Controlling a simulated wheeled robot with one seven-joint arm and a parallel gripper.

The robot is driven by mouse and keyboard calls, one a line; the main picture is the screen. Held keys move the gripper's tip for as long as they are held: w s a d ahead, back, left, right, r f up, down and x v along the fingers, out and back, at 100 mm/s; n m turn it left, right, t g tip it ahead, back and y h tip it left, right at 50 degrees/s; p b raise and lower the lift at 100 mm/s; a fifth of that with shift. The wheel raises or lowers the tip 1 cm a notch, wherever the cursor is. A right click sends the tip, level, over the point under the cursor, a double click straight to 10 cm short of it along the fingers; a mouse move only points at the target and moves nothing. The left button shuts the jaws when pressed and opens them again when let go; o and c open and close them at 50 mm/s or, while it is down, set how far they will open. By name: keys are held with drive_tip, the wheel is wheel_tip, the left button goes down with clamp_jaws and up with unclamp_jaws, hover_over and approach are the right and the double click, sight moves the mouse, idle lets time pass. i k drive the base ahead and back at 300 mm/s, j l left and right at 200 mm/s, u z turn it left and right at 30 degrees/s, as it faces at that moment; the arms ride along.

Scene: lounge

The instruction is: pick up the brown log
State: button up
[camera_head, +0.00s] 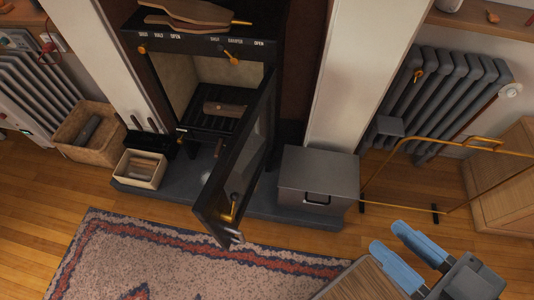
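A brown log (225,109) lies on the dark grate inside the stove (200,40), whose glazed door (240,160) stands swung open toward the rug. A darker log-like piece (86,130) lies in the wicker basket (73,151) at the left. My gripper (387,237) is at the lower right, with two blue fingers apart and nothing visible between them. It is well to the right of and nearer than the stove, apart from both pieces.
A grey metal box (318,182) stands right of the stove door on the dark hearth slab (180,192). A small crate (141,170) sits left. A brass-framed screen (440,175) and a wooden surface (358,285) are near my gripper. The rug (165,262) is clear.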

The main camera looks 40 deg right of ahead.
sight(224, 109)
drive_tip(key=i+j, duration=0.2)
drive_tip(key=j, duration=0.15)
drive_tip(key=i+j+z, duration=0.1)
drive_tip(key=i+j, duration=0.15)
drive_tip(key=j, duration=0.15)
drive_tip(key=i+j+z, duration=0.1)
drive_tip(key=j, duration=0.3)
drive_tip(key=i+j, duration=0.3)
drive_tip(key=i+j+z, duration=0.1)
drive_tip(key=j, duration=0.4)
drive_tip(key=i+j, duration=0.3)
drive_tip(key=j, duration=0.15)
drive_tip(key=i+j+z, duration=0.15)
drive_tip(key=j, duration=0.25)
drive_tip(key=i+j, duration=0.2)
drive_tip(key=j, duration=0.25)
